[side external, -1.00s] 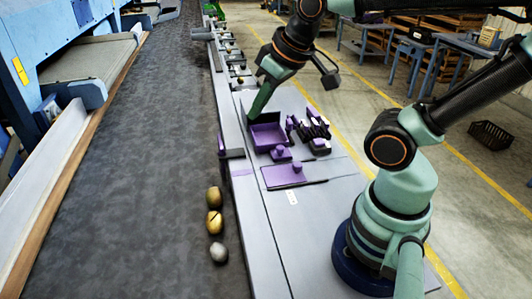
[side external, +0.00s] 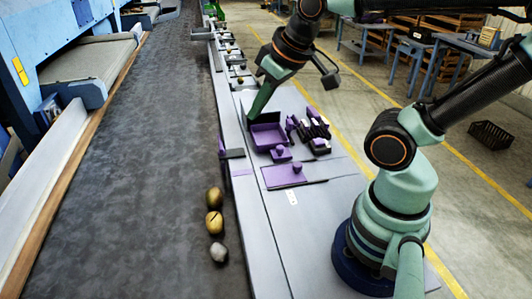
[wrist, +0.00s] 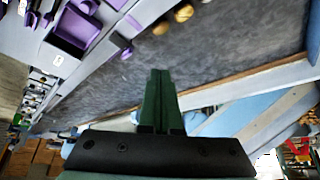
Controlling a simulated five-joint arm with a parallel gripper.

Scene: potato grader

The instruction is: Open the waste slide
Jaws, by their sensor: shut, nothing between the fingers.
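My gripper (side external: 252,113) is shut and empty, pointing down at the back left corner of the purple open tray (side external: 267,136). I cannot tell whether it touches the tray. In the wrist view the closed dark green fingers (wrist: 159,75) point over the grey belt. A flat purple plate with a knob (side external: 284,176) lies on the grey bench in front of the tray. A small knobbed purple piece (side external: 281,153) sits between them. An upright purple piece (side external: 222,148) stands at the belt edge. Which of these is the waste slide is not clear.
Several purple and black holders (side external: 310,130) stand right of the tray. More potatoes sit in bays (side external: 238,72) farther back. The bench front is clear.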

